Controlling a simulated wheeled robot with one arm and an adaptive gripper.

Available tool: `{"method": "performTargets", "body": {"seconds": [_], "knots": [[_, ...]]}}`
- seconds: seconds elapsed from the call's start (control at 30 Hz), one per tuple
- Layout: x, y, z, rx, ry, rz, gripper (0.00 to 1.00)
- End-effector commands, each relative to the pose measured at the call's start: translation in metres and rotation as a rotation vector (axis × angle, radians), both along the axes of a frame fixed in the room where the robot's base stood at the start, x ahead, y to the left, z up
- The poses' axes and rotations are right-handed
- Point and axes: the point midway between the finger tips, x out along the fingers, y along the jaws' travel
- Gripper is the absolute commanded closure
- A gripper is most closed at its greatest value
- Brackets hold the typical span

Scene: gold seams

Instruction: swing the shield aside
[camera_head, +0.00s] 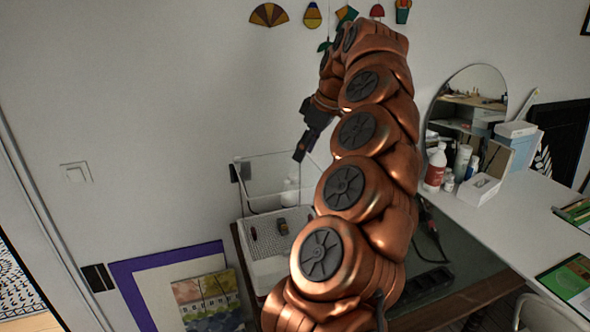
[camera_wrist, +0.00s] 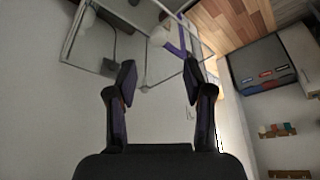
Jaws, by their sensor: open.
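The shield is a clear panel (camera_head: 265,182) with thin pale edges. It stands upright at the back of a white perforated tray (camera_head: 262,240), below and left of my gripper in the head view. My gripper (camera_head: 302,148) hangs in front of the wall above the shield, its dark fingers pointing down. In the wrist view the two fingers of my gripper (camera_wrist: 160,74) are spread with nothing between them. Clear panel edges of the shield (camera_wrist: 103,71) lie just beyond the fingertips there. I cannot tell whether a finger touches it. My arm hides the tray's right side.
A small dark object (camera_head: 283,226) lies in the tray and a white bottle (camera_head: 290,190) stands behind it. A purple-framed picture (camera_head: 170,285) leans at lower left. A white desk (camera_head: 515,215) with a mirror (camera_head: 470,95) and bottles is at right.

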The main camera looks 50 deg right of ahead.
Motion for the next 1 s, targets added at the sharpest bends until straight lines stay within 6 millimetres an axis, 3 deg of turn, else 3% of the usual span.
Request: {"method": "performTargets", "body": {"seconds": [0.27,1.0], "knots": [[0.003,-0.002,-0.01,-0.001,-0.003,-0.004,0.48],[0.026,0.005,-0.067,-0.001,-0.003,-0.004,0.48]]}}
